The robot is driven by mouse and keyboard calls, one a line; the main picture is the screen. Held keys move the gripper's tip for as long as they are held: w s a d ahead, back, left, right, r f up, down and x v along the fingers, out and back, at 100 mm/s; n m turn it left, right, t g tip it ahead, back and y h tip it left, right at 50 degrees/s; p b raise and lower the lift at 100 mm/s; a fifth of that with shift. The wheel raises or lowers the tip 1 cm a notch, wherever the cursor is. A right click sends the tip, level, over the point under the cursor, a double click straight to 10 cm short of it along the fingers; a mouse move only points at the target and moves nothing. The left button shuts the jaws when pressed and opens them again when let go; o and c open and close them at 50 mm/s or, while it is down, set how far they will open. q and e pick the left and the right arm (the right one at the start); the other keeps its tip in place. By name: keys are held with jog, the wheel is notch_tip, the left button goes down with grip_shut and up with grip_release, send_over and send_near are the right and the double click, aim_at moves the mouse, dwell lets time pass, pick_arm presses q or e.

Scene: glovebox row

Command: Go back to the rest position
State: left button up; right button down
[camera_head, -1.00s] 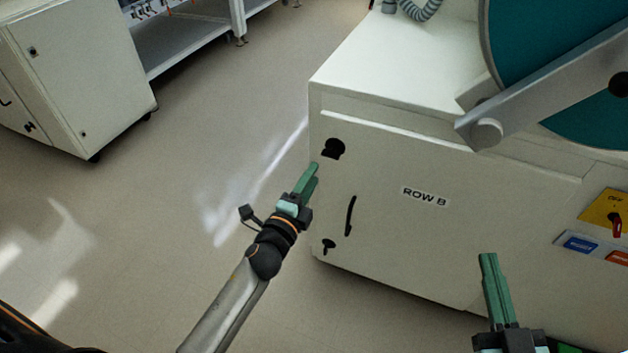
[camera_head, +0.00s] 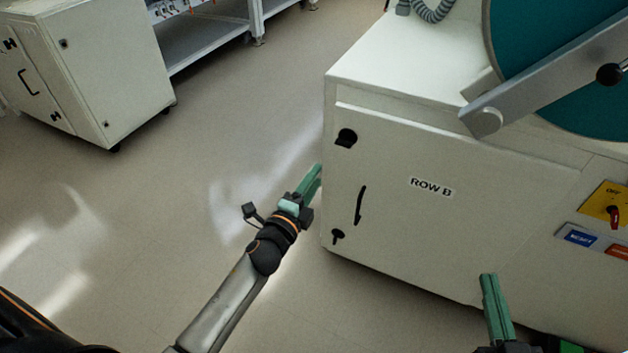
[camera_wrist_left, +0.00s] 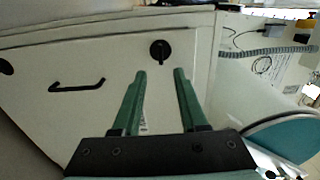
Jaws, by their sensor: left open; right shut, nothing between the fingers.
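My left gripper (camera_head: 314,184) reaches in from the lower left of the head view, its green fingers beside the left edge of the white ROW B cabinet (camera_head: 440,235). In the left wrist view the left gripper (camera_wrist_left: 159,75) is open and empty, with the cabinet door behind its two fingers. My right gripper (camera_head: 488,279) shows at the bottom right of the head view, in front of the cabinet's lower front. Its green fingers are together with nothing between them.
The cabinet front has a black latch (camera_head: 346,138), a black handle (camera_head: 360,205) and a yellow switch panel (camera_head: 606,204). A teal disc with a grey arm (camera_head: 560,85) stands at upper right. Another white cabinet (camera_head: 105,70) stands at upper left. The floor between is clear.

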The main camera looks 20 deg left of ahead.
pick_arm(q)
jog(key=s+d+r+n+h+p, duration=0.1)
jog(key=s+d+r+n+h, duration=0.2)
jog(key=s+n, duration=0.5)
jog(key=s+d+r+n+h, duration=0.1)
jog(key=s+d+r+n, duration=0.4)
jog(key=s, duration=0.4)
jog(key=s+a+f+n+g+y+p, duration=0.2)
jog(key=s+f+g+p, duration=0.3)
jog(key=p, duration=1.6)
jog(key=s+a+n+g, duration=0.1)
jog(key=s+g, duration=0.2)
jog(key=s, duration=0.1)
jog(key=shift+a+g+y+p, duration=0.3)
jog(key=shift+g+y, duration=0.1)
pick_arm(e)
jog(key=s+d+f+m+g+h, duration=0.2)
jog(key=s+f+m+g+h, duration=0.1)
jog(key=s+g, duration=0.5)
jog(key=shift+s+d+f, duration=0.2)
jog(key=shift+s+f, duration=0.05)
jog(key=shift+s, duration=0.45)
